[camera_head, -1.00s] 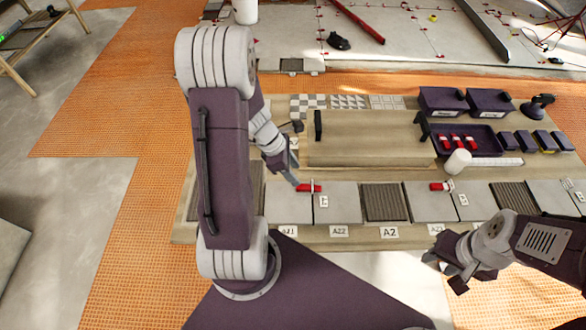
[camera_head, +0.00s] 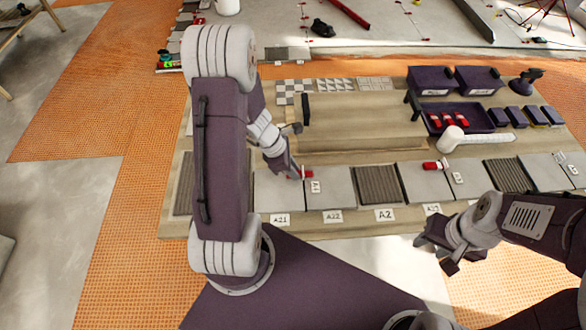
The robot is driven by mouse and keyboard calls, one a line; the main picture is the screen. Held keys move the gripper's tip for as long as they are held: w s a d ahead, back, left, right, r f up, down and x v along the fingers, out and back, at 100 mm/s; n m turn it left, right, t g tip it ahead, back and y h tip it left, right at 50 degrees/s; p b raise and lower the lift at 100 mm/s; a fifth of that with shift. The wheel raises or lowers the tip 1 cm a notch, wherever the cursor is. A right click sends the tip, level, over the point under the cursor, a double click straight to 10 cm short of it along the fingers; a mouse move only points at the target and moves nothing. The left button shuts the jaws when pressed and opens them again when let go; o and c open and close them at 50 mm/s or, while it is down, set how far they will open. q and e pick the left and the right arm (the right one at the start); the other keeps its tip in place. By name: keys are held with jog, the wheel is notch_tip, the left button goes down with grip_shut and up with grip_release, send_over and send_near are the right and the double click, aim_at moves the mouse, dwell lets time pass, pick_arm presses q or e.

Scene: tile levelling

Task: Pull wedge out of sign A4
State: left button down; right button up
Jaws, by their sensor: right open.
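A red wedge (camera_head: 308,170) sits at the joint between two grey tiles above the cards that seem to read A21 (camera_head: 280,220) and A22 (camera_head: 333,217). My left gripper (camera_head: 292,172) is at this wedge's left end, partly covering it; whether its jaws are shut on it cannot be told. Another red wedge (camera_head: 432,165) sits at a joint further right, above the card A23 (camera_head: 432,209). A card A2 (camera_head: 384,214) lies between. I cannot make out a card reading A4. My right gripper (camera_head: 440,250) is open and empty, in front of the board's front edge.
A purple tray (camera_head: 478,112) holds several red wedges. Purple boxes (camera_head: 432,79) stand behind it. A white mallet (camera_head: 452,139) lies in front of the tray. A long beige block (camera_head: 360,118) fills the board's middle. Dark ribbed panels (camera_head: 377,184) lie between tiles.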

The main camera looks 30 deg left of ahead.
aim_at(280, 176)
pick_arm(q)
jog(key=shift+s+a, duration=0.35)
jog(key=shift+a, duration=0.25)
dwell(0.9)
jog(key=shift+s+a+r+p, duration=0.1)
jog(key=shift+s+a, duration=0.3)
jog(key=shift+a, duration=0.2)
jog(key=shift+s+a+f+p, duration=0.1)
jog(key=shift+s+a, duration=0.25)
jog(key=shift+a, duration=0.25)
jog(key=shift+s+a+r+p, duration=0.1)
jog(key=shift+s+a, duration=0.3)
jog(key=shift+a, duration=0.2)
notch_tip(280, 176, up, 6)
jog(key=p, duration=0.6)
jog(key=shift+r, duration=0.1)
